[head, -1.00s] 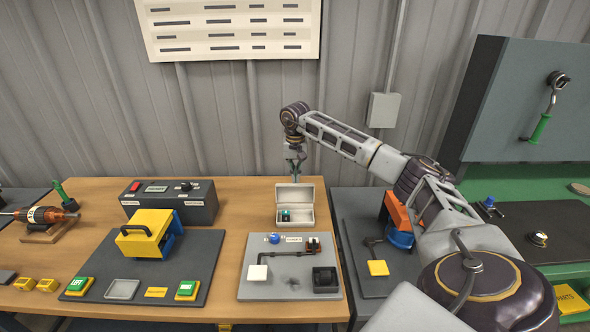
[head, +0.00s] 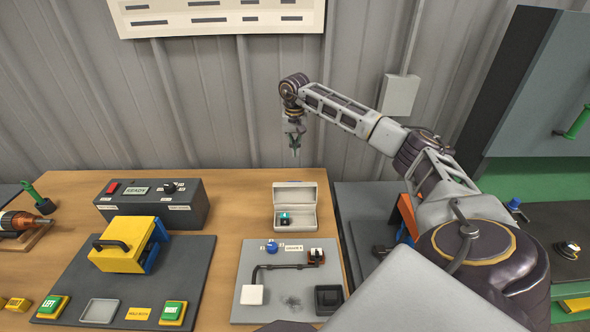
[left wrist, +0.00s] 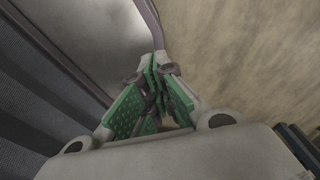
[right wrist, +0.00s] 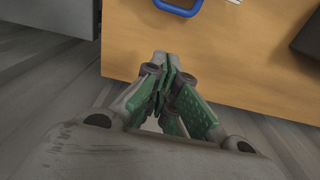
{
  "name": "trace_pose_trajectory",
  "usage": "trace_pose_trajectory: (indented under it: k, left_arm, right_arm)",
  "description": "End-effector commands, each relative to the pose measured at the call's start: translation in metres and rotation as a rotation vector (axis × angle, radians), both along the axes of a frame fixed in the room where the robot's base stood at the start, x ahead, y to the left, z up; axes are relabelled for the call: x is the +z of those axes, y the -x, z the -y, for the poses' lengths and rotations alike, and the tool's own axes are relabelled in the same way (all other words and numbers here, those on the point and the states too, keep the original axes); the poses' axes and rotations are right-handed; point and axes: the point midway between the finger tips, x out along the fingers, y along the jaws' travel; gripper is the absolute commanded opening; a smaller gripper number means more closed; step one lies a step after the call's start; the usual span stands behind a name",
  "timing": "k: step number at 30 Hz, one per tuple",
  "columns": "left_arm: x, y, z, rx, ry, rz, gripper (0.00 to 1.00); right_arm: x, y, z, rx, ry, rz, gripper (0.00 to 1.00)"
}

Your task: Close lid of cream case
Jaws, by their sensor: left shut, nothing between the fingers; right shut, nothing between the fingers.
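The cream case (head: 309,222) stands on the wooden table with its lid (head: 295,192) raised at the back. A small dark and teal item (head: 285,219) lies inside it. My right gripper (head: 295,153) is shut and empty, pointing down above the raised lid and apart from it in the picture. It also shows shut in the right wrist view (right wrist: 168,75). My left gripper shows only in the left wrist view (left wrist: 157,75), shut and empty; the case is not seen there.
A grey board (head: 262,315) with a white square pad and a black box lies in front of the case. To the left are a dark switch box (head: 150,215) and a yellow block with a handle (head: 125,258). Bare wood surrounds the case.

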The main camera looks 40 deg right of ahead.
Motion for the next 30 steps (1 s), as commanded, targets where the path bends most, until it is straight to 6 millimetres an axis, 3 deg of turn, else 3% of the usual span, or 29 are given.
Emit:
trace_pose_trajectory:
  k: [17, 30]
  left_arm:
    - [0.001, 0.003, -0.016, -0.004, -0.018, -0.003, 0.0]
    - [0.006, 0.003, 0.005, 0.0, 0.006, -0.003, 0.0]
  right_arm:
    - [-0.005, 0.0, 0.0, 0.0, 0.0, 0.0, 0.0]
    - [-0.051, -0.001, 0.001, 0.0, 0.0, -0.004, 0.0]
